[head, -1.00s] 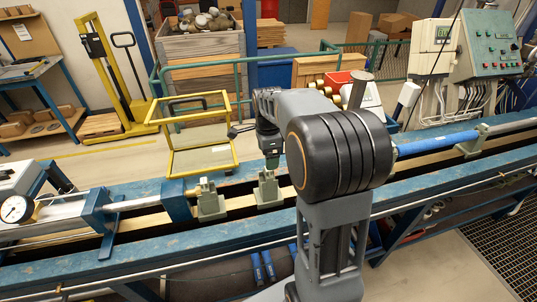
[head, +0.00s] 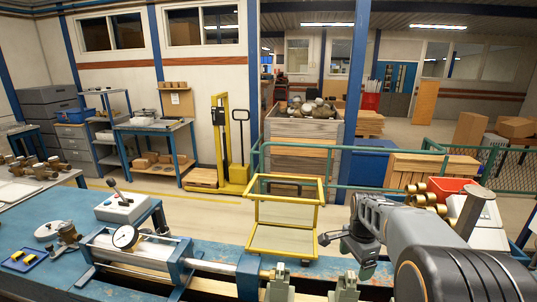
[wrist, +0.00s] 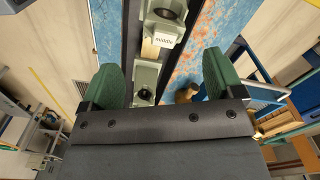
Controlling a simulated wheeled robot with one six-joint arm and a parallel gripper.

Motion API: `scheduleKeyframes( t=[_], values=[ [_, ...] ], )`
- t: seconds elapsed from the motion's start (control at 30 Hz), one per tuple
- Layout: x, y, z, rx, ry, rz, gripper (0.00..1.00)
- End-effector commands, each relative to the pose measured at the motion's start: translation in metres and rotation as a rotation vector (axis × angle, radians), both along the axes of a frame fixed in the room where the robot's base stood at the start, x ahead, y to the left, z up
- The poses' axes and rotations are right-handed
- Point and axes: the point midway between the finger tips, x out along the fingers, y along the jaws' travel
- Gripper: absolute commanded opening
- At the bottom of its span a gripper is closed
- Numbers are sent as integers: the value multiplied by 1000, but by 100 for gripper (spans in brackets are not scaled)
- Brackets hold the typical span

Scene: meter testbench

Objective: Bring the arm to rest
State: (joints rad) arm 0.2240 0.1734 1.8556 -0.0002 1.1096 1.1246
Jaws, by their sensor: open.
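My arm (head: 415,235) reaches in from the lower right of the head view, bent, with its wrist above the blue test bench (head: 205,262). My gripper (wrist: 160,78) points down in the wrist view, its two green fingers spread apart with nothing between them. Below it are grey-green pipe supports (wrist: 146,78), one with a label reading "middle" (wrist: 165,40). In the head view the supports (head: 280,283) stand at the bottom edge, near the gripper.
A red bin and brass parts (head: 425,192) are right of the wrist. A pressure gauge (head: 125,237) sits on the bench at left.

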Motion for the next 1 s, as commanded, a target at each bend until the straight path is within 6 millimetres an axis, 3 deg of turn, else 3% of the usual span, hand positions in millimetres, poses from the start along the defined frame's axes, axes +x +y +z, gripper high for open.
scheduleKeyframes(
  t=[0.23,0.4,0.63,1.0],
  values=[
    [-70,39,10,-66,-99,816,87],
    [-118,66,21,-159,-188,1191,87],
    [-152,85,32,-237,-285,1300,87],
    [-157,91,47,-274,-342,1324,87]
  ],
)
